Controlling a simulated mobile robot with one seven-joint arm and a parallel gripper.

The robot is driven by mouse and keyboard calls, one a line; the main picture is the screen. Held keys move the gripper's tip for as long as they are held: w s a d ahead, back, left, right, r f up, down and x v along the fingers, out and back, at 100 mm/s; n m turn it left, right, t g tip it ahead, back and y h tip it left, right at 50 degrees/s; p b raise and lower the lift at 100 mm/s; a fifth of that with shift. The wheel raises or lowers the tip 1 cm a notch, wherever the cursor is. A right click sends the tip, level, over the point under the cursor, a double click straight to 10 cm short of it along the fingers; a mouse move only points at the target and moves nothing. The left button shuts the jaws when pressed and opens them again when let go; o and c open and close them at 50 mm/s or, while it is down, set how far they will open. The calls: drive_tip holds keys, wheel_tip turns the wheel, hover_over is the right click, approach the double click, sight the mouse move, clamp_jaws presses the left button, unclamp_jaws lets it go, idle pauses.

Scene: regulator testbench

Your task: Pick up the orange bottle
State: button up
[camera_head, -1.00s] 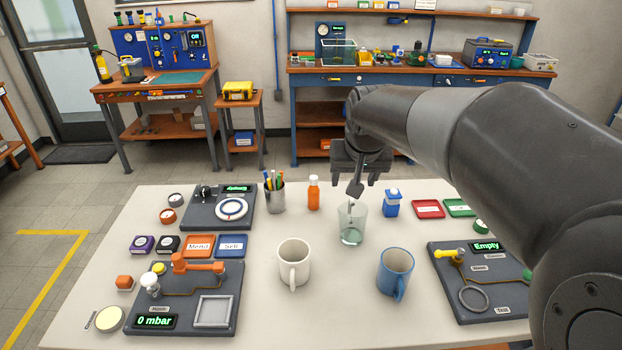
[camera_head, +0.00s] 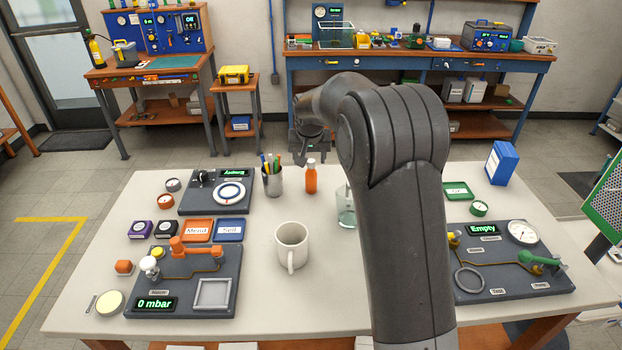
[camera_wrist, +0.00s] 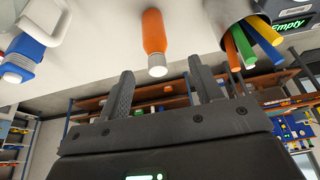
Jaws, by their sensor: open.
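The orange bottle (camera_head: 311,181) with a white cap stands upright near the far edge of the white table, between the pen cup and the clear glass. My gripper (camera_head: 309,152) is just beyond and above the bottle at the far edge, partly hidden by my arm. In the wrist view, which looks upside down, the bottle (camera_wrist: 155,34) hangs cap-down in the picture. Its cap lies in line with the gap between my two spread fingers (camera_wrist: 160,70). The gripper is open and empty, and no contact shows.
The pen cup (camera_head: 273,182) stands close left of the bottle. The clear glass (camera_head: 345,209) is to its right, partly behind my arm. A white mug (camera_head: 291,246) stands nearer.

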sight(310, 165)
drive_tip(key=x, duration=0.9)
drive_tip(key=shift+s+d+f, duration=0.2)
drive_tip(key=shift+s+d, duration=0.05)
drive_tip(key=shift+d, duration=0.05)
drive_tip(key=shift+r, duration=0.1)
drive_tip(key=c, duration=1.1)
